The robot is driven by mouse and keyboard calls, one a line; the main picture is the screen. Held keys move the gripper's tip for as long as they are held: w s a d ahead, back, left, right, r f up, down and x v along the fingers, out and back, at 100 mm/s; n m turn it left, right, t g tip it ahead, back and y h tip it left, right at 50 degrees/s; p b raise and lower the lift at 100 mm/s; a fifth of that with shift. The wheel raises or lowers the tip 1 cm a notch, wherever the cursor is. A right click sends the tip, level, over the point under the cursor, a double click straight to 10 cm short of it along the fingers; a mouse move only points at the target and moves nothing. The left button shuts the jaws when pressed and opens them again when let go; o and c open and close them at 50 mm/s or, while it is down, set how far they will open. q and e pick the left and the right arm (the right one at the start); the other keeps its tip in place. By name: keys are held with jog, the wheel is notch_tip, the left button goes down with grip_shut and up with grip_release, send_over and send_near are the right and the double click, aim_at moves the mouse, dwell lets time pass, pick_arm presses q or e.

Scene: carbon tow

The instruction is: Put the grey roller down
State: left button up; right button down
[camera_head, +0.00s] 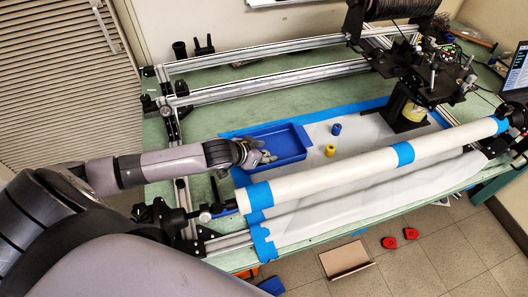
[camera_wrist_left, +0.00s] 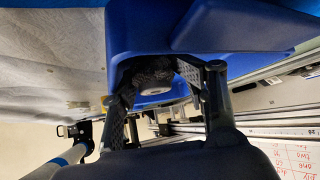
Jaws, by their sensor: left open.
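My left gripper (camera_head: 264,156) is at the left part of the blue tray (camera_head: 290,143), its fingers over the tray floor. In the left wrist view the gripper (camera_wrist_left: 165,95) is open, with one finger on each side of a dark grey roller (camera_wrist_left: 150,74) with a paler round end. The roller appears to be at the blue tray (camera_wrist_left: 240,28). I cannot tell whether a finger still touches it. In the head view the gripper hides most of the roller. A blue roller (camera_head: 336,129) and a yellow roller (camera_head: 330,150) stand on the table right of the tray.
A long white tube (camera_head: 330,179) with blue bands lies along the table's front. Metal rails (camera_head: 270,88) run behind the tray. A dark machine (camera_head: 425,75) stands at the right. Two red pieces (camera_head: 389,243) lie on the floor.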

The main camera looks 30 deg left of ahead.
pick_arm(q)
jog(key=shift+s+f, duration=0.45)
jog(key=shift+f, duration=0.05)
jog(key=w+r+v, duration=0.1)
jog(key=v, duration=1.1)
jog(key=shift+s+r, duration=0.2)
jog(key=shift+r, duration=0.2)
